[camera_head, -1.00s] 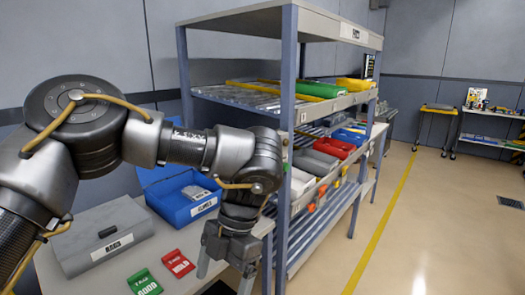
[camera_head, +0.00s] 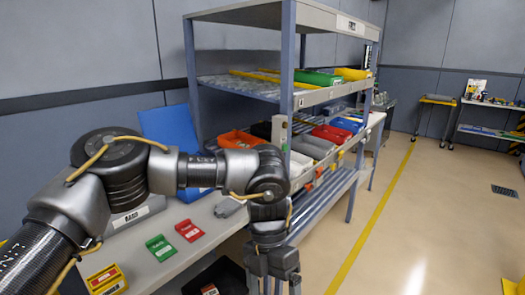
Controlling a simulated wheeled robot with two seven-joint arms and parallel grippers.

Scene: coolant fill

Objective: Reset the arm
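My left arm comes in from the left and reaches over the workbench (camera_head: 190,262). My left gripper (camera_head: 274,286) points down at the bottom of the head view, in front of the bench's right edge and the shelf rack. Its fingers stand apart with nothing seen between them; the tips are cut off by the frame edge. My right gripper is not in view.
A green card (camera_head: 160,247) and a red card (camera_head: 189,230) lie on the bench. A yellow box (camera_head: 105,281) stands at lower left. A blue lid (camera_head: 170,135) rises behind my arm. The shelf rack (camera_head: 289,75) holds coloured bins. Open floor (camera_head: 430,230) lies right.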

